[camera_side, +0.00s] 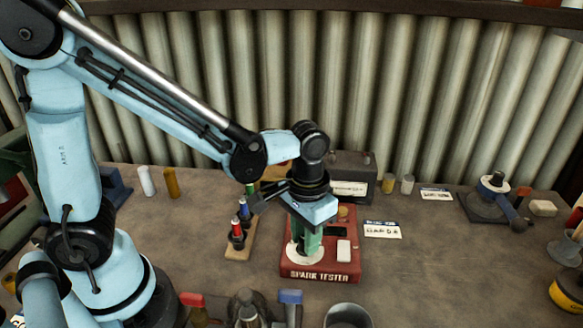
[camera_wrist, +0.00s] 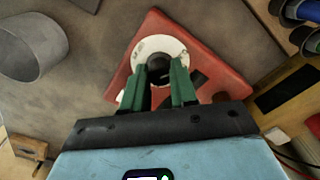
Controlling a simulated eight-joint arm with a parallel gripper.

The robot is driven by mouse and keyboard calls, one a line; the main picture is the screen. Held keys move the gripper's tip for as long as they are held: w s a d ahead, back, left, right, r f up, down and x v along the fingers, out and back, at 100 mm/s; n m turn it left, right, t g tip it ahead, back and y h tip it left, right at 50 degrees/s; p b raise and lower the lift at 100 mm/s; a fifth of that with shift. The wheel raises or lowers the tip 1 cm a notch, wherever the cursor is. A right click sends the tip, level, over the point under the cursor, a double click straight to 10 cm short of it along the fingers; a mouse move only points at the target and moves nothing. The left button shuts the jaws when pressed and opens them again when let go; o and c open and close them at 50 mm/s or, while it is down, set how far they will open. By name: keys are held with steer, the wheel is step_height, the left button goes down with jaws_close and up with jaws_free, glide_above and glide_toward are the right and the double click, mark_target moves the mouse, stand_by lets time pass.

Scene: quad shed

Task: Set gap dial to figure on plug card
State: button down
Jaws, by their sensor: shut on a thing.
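The red spark tester (camera_side: 320,274) stands on the bench under my gripper; it also shows in the wrist view (camera_wrist: 215,62). Its gap dial is a round white plate (camera_side: 297,256) with a dark knob in the middle (camera_wrist: 160,68). My gripper (camera_side: 307,246) points down over the dial. In the wrist view its green fingers (camera_wrist: 162,80) are shut on the knob from both sides. The fingers and arm hide much of the dial, and I cannot read its setting. A white card with a blue top edge (camera_side: 382,230) lies right of the tester; its writing is too small to read surely.
A rack of plugs (camera_side: 238,236) stands just left of the tester. A dark grey box (camera_side: 352,172) with a white label stands behind it. A grey cup (camera_side: 347,316) and several tool handles are at the front.

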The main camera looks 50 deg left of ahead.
steer(key=m, duration=0.3)
steer(key=shift+m, duration=2.3)
steer(key=c, duration=0.9)
jaws_free()
steer(key=shift+r, duration=0.1)
steer(key=shift+r, duration=6)
